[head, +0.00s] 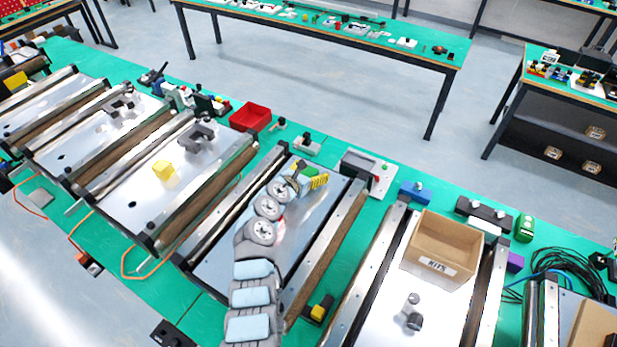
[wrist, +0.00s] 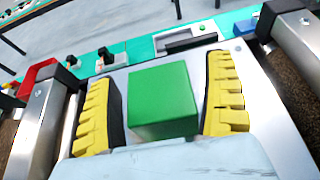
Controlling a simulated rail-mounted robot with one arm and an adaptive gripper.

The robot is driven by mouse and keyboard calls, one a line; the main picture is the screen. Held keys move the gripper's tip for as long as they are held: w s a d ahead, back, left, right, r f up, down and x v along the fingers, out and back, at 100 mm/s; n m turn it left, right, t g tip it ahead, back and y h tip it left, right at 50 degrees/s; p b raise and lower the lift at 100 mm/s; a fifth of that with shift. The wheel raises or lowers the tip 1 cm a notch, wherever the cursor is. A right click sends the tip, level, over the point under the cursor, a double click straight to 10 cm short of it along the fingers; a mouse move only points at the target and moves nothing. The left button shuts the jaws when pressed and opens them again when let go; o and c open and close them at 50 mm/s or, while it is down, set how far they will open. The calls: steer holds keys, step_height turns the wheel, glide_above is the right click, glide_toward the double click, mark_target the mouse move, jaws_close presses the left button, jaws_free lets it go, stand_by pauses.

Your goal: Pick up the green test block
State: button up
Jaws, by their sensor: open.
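The green test block (wrist: 163,100) shows in the wrist view as a plain green cube on the light metal plate of a mini conveyor. My gripper (wrist: 163,105) is open, with one yellow ribbed finger on each side of the block. Gaps show between the block and both fingers. My wrist housing hides the lower near edge of the block. In the head view my gripper (head: 306,181) is low over the middle conveyor (head: 215,272), and the block is mostly hidden behind it.
Conveyor side rails flank my gripper. A red bin (head: 250,117) stands behind to the left, and a grey device (head: 366,172) behind to the right. A yellow block (head: 163,170) lies on the left conveyor. A cardboard KITS box (head: 437,267) stands on the right conveyor.

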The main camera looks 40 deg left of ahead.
mark_target(315, 174)
steer(key=shift+w+f, duration=0.15)
steer(key=shift+w, duration=0.15)
steer(key=c, duration=1.4)
steer(key=shift+o, duration=0.2)
step_height(315, 174, up, 4)
steer(key=shift+f+p, duration=0.1)
steer(key=shift+p, duration=0.2)
steer(key=d+r, duration=0.1)
steer(key=s+r, duration=0.1)
steer(key=d+r, duration=0.1)
steer(key=shift+s+d+r+p, duration=0.1)
steer(key=shift+s+d+p, duration=0.2)
steer(key=shift+s, duration=0.05)
steer(key=s+d+r, duration=0.6)
steer(key=d, duration=0.3)
steer(key=shift+b, duration=0.45)
